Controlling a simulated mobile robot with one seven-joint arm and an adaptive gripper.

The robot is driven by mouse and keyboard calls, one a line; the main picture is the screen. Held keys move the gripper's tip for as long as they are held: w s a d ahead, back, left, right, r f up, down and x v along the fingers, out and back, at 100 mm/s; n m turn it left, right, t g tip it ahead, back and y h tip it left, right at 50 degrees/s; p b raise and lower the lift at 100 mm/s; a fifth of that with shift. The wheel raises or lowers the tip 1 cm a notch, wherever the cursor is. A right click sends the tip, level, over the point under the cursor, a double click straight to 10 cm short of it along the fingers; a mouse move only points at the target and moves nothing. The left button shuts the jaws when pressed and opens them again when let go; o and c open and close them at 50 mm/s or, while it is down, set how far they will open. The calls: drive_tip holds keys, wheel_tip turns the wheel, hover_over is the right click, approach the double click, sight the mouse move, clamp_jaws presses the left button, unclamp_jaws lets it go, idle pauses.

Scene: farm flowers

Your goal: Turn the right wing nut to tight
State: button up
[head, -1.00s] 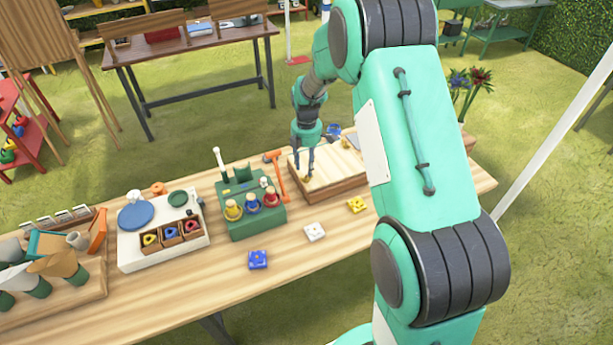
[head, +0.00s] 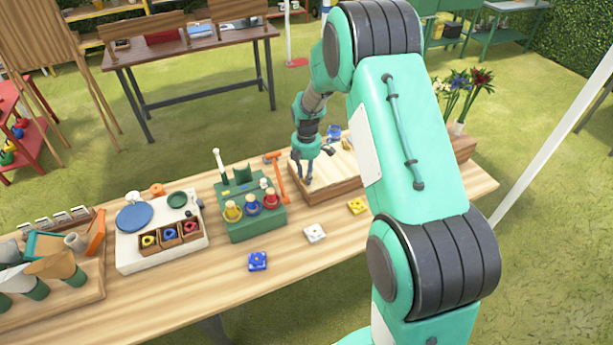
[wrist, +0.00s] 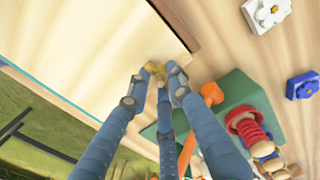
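The pale wooden board of the press (head: 322,172) lies on the table, right of the green stand, and fills the upper left of the wrist view (wrist: 75,60). A small brass wing nut (wrist: 154,69) shows near the board's corner in the wrist view. My gripper (wrist: 157,78) points down with its fingertips on either side of this nut. I cannot tell whether the fingers grip it. In the head view my gripper (head: 304,182) is over the near left part of the board and hides the nut. My arm covers the board's right part; no second wing nut is visible.
Flower tiles, white (head: 315,233), yellow (head: 357,206) and blue (head: 257,261), lie in front. A white tray (head: 160,245) is farther left.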

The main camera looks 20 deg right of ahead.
drive_tip(key=shift+s+f+m, duration=0.1)
drive_tip(key=shift+s+m, duration=0.1)
drive_tip(key=shift+m, duration=0.1)
clamp_jaws()
